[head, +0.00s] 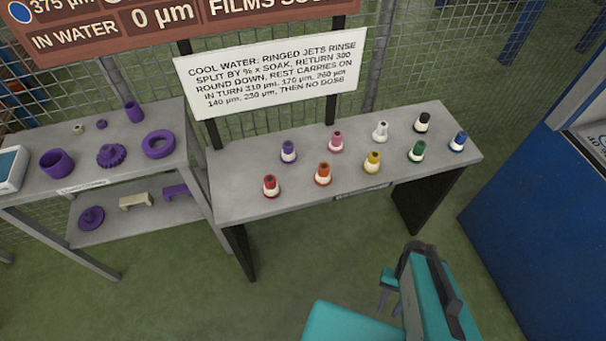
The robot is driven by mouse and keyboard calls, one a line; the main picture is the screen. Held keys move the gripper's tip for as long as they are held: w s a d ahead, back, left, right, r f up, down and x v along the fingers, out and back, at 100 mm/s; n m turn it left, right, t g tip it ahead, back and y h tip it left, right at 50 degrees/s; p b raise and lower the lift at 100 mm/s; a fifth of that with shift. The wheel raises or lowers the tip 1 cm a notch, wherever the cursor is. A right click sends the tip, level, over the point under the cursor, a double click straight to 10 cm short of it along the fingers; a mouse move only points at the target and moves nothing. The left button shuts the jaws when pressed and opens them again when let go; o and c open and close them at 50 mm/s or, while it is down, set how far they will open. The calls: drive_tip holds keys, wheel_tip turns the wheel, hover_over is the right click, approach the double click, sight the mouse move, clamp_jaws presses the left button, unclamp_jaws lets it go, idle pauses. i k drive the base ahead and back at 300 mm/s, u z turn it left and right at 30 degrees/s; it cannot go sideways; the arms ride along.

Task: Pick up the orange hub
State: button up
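The orange hub (323,175) stands upright on the grey table, in the front row between a red hub (270,187) and a yellow hub (373,164). It has an orange-red top and base with a pale band around the middle. My gripper (389,302) hangs over the floor in front of the table, below and right of the orange hub and well apart from it. Its two small fingers look spread, with nothing seen between them.
Purple, pink, white, black, green and blue hubs share the table (240,206). A sign (275,72) stands behind. A shelf (35,183) with purple parts stands left, and a blue cabinet (535,215) stands right. The floor before the table is clear.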

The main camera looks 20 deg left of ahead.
sight(323, 177)
drive_tip(key=z, duration=0.95)
drive_tip(key=k, duration=0.1)
drive_tip(key=u, duration=2.15)
drive_tip(key=k, duration=0.9)
drive_tip(key=z, duration=0.15)
drive_tip(key=i, duration=0.6)
